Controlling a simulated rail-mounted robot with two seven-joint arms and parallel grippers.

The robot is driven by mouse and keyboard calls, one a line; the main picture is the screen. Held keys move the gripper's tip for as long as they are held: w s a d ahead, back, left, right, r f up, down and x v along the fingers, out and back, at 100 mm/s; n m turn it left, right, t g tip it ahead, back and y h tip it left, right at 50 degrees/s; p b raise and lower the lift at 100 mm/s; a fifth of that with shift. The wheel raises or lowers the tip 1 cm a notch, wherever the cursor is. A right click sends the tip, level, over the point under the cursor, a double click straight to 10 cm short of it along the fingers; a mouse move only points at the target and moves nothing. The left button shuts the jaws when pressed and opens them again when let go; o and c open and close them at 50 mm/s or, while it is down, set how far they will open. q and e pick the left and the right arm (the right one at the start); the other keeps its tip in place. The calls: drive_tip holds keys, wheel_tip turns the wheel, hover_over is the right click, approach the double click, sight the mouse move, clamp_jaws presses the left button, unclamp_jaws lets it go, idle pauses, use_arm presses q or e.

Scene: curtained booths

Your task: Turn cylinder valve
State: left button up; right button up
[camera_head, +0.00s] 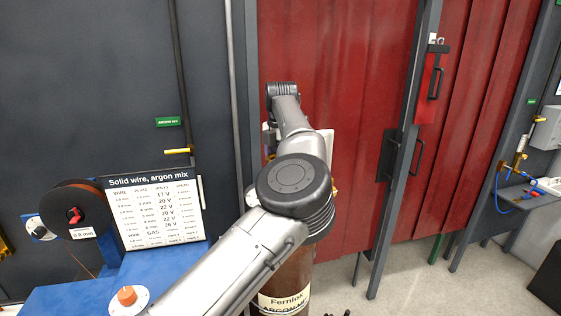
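A brown gas cylinder (292,277) stands upright at the bottom middle. Its pale label (285,302) reads "Fernlok" with argon lettering, cut by the picture's lower edge. My arm comes in from the lower left and crosses in front of the cylinder's top, so the cylinder valve is hidden. Pale and brass-coloured parts show at the arm's sides. No fingers of my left gripper show, so I cannot tell whether it touches the valve. My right gripper is not recognisable; small dark tips at the bottom edge are too cut off to identify.
A blue welding unit (70,298) with an orange knob (127,295), a wire spool (78,210) and a settings chart (155,211) stands at left. A red curtain (335,60) and dark posts stand behind. A shelf (525,195) is far right.

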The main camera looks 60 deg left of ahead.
use_arm(q)
drive_tip(key=shift+d+r+m, duration=0.1)
drive_tip(key=shift+m, duration=0.7)
drive_tip(key=shift+b, duration=0.3)
drive_tip(key=o, duration=0.9)
drive_tip(key=shift+r+p, duration=1.65)
drive_tip(key=shift+r, duration=5.2)
